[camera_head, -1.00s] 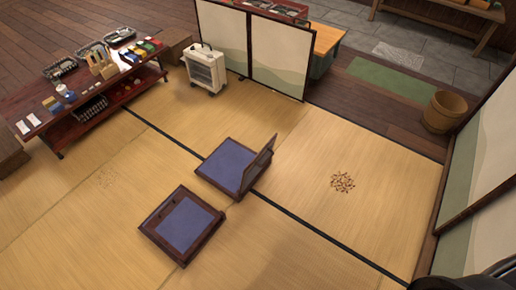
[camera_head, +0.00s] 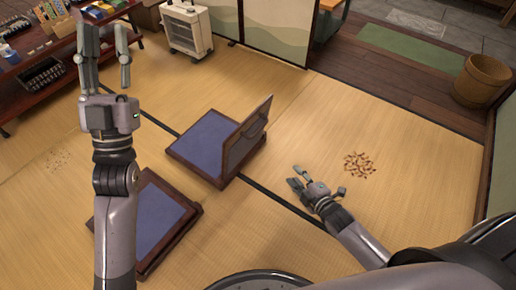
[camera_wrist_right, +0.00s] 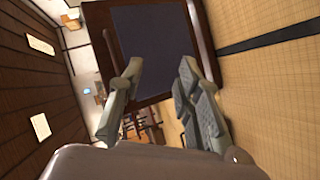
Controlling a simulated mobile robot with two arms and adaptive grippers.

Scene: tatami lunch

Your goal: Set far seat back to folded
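The far seat (camera_head: 200,145) is a low legless chair with a blue pad in a dark wood frame. Its seat back (camera_head: 247,138) stands raised and tilted at the right side. The near seat (camera_head: 160,222) lies flat, partly hidden by my left arm. My left gripper (camera_head: 104,38) is open and empty, raised at the upper left, away from both seats. My right gripper (camera_head: 297,179) is open and empty, right of the raised back and apart from it. In the right wrist view, a dark framed panel (camera_wrist_right: 150,45) shows beyond my open fingers (camera_wrist_right: 160,72).
Brown scattered bits (camera_head: 359,165) lie on the tatami right of my right gripper. A wooden bucket (camera_head: 480,80) stands at the upper right. A white heater (camera_head: 187,30) and a folding screen (camera_head: 268,28) stand behind. A low display table (camera_head: 40,75) is at the left.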

